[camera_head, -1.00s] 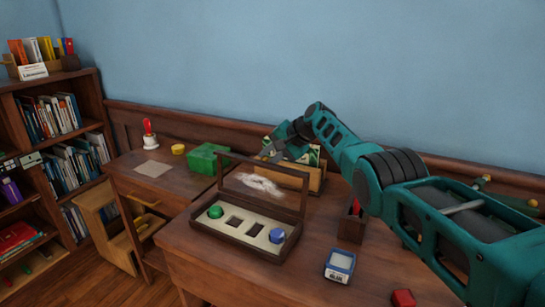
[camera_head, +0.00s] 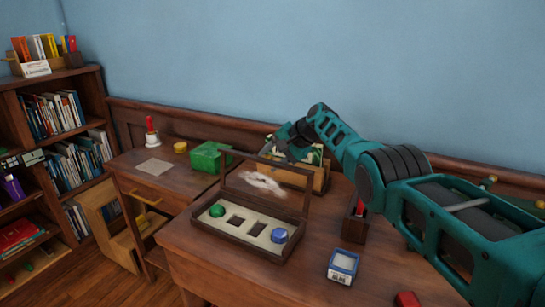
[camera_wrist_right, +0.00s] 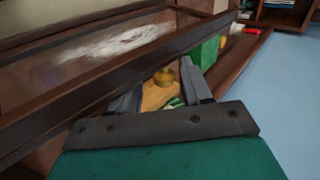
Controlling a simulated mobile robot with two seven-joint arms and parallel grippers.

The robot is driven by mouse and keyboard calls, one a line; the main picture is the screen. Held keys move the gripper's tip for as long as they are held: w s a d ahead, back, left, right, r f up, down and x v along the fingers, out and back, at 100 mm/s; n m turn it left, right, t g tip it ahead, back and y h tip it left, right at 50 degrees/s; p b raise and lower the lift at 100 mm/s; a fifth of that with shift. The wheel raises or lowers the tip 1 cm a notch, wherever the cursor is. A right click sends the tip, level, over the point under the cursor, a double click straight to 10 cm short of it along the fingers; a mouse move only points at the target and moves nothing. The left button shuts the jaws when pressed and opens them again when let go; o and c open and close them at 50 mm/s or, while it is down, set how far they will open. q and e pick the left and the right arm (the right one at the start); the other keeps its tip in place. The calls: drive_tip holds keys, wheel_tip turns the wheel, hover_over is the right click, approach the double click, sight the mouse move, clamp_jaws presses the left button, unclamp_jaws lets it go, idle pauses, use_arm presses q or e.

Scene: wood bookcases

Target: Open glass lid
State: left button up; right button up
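The glass lid (camera_head: 264,185) stands raised at the back of a dark wooden box (camera_head: 247,239). Its frame is upright or nearly so, with a whitish smear on the glass. The box holds a green round piece (camera_head: 217,211) at left and a blue one (camera_head: 279,235) at right, with square recesses between them. My right gripper (camera_head: 277,152) is behind the lid's top edge. In the right wrist view its two fingers (camera_wrist_right: 162,95) are apart with nothing seen between them, close beside the lid frame (camera_wrist_right: 90,85). My left gripper is not in view.
A green box (camera_head: 208,157) and a wooden holder (camera_head: 315,175) stand behind the lid. A small blue-and-white box (camera_head: 342,266), a dark upright holder (camera_head: 355,222) and a red object (camera_head: 407,299) lie to the right. The front desk edge is clear.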

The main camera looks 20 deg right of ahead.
drive_tip(key=shift+d+r, duration=0.1)
drive_tip(key=shift+r, duration=0.05)
drive_tip(key=shift+d+r+p, duration=0.15)
drive_tip(key=shift+r+p, duration=0.2)
drive_tip(key=shift+p, duration=0.3)
drive_tip(key=p+v, duration=0.2)
drive_tip(key=p, duration=0.1)
drive_tip(key=shift+s+r+p, duration=0.1)
drive_tip(key=shift+r+p, duration=0.05)
drive_tip(key=shift+p, duration=0.15)
drive_tip(key=shift+s+d+r, duration=0.1)
drive_tip(key=shift+s+d, duration=0.1)
drive_tip(key=shift+s, duration=0.05)
drive_tip(key=v, duration=0.9)
drive_tip(key=shift+s+p, duration=0.15)
drive_tip(key=shift+p, duration=0.15)
